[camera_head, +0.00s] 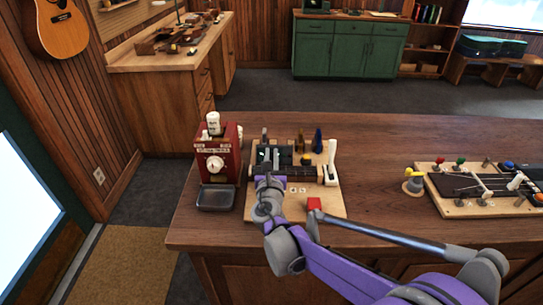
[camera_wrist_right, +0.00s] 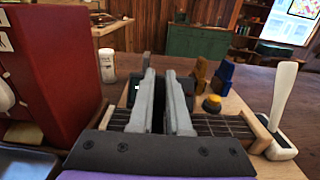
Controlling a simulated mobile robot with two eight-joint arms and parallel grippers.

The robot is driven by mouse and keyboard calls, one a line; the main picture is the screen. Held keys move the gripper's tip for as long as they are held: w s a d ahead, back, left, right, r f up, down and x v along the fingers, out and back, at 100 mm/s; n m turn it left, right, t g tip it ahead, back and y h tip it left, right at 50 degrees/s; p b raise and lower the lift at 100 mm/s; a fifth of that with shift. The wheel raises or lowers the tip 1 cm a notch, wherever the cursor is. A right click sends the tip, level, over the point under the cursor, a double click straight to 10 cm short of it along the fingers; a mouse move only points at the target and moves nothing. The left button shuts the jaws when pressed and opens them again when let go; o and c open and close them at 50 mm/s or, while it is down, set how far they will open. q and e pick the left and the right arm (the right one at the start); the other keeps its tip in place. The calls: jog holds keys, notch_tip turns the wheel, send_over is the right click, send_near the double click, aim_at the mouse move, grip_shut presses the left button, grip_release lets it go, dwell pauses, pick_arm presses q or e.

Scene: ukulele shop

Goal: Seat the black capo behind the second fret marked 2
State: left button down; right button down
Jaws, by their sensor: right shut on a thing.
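My right gripper (camera_head: 269,157) is over the left part of the fretted neck on a wooden board (camera_head: 325,203). In the wrist view its two grey fingers (camera_wrist_right: 164,88) stand upright, shut on a dark thing between them, which looks like the black capo (camera_wrist_right: 158,110). The fingers hide most of the capo. The dark neck (camera_wrist_right: 222,128) with its frets runs left to right beneath the fingers. Whether the capo touches the neck, and which fret it is at, I cannot tell. Small white labels (camera_head: 298,190) lie in front of the neck, too small to read. My left gripper is not in view.
A red box with a dial (camera_head: 214,163) and a dark tray (camera_head: 216,198) stand close left. A white lever (camera_head: 331,162), a brown (camera_wrist_right: 200,76) and a blue clamp-like piece (camera_wrist_right: 222,77), and a yellow knob (camera_wrist_right: 212,103) stand near. Bare tabletop (camera_head: 375,165) lies to the right.

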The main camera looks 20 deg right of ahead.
jog(key=shift+f+b, duration=0.4)
jog(key=shift+f, duration=0.2)
jog(key=c, duration=1.2)
grip_release()
jog(key=shift+o, duration=0.2)
jog(key=shift+v, duration=5.5)
